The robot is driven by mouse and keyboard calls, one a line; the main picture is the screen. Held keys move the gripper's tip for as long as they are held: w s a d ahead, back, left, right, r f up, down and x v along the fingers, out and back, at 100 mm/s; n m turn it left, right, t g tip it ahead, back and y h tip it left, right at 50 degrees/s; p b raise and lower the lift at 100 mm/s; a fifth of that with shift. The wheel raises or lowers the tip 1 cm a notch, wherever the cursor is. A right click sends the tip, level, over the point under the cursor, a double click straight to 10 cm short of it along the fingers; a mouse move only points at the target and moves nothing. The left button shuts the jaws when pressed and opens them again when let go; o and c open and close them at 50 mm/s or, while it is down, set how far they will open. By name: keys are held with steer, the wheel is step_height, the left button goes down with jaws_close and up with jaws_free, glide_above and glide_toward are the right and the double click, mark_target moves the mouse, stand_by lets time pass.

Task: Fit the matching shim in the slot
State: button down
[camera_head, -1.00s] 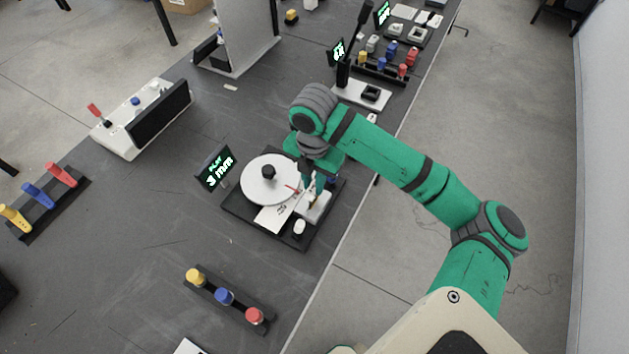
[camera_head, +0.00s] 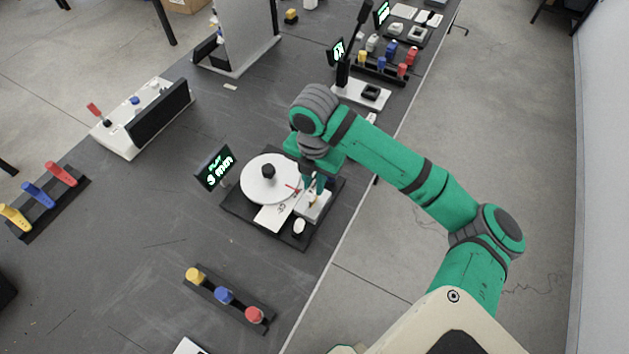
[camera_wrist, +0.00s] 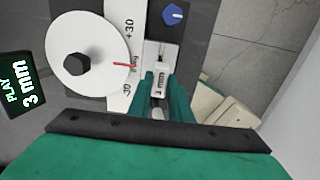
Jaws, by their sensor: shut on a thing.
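My gripper (camera_head: 315,189) is over the right side of the dial station, pointing down. In the wrist view its green fingers (camera_wrist: 163,90) are shut on a small white shim (camera_wrist: 160,80) with dark print that I cannot read surely. A pale slot area (camera_wrist: 160,50) lies just beyond the shim; I cannot tell whether the shim is inside it. The station has a white round dial (camera_head: 258,190) with a black hub and a red pointer. Its scale plate (camera_wrist: 122,45) reads +30 to -30. The display (camera_head: 214,167) reads PLAY 3 mm.
A rack with yellow, blue and red handles (camera_head: 224,297) stands in front, another (camera_head: 40,196) at the left. A white unit with a black panel (camera_head: 158,115) is at back left. The table's right edge is close.

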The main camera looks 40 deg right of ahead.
steer(key=shift+d+f, duration=0.1)
steer(key=shift+f, duration=0.15)
steer(key=shift+w+r, duration=0.1)
steer(key=shift+r, duration=0.2)
stand_by(0.4)
stand_by(0.6)
steer(key=shift+w, duration=0.1)
stand_by(1.2)
steer(key=shift+w+f, duration=0.1)
steer(key=shift+f, duration=0.2)
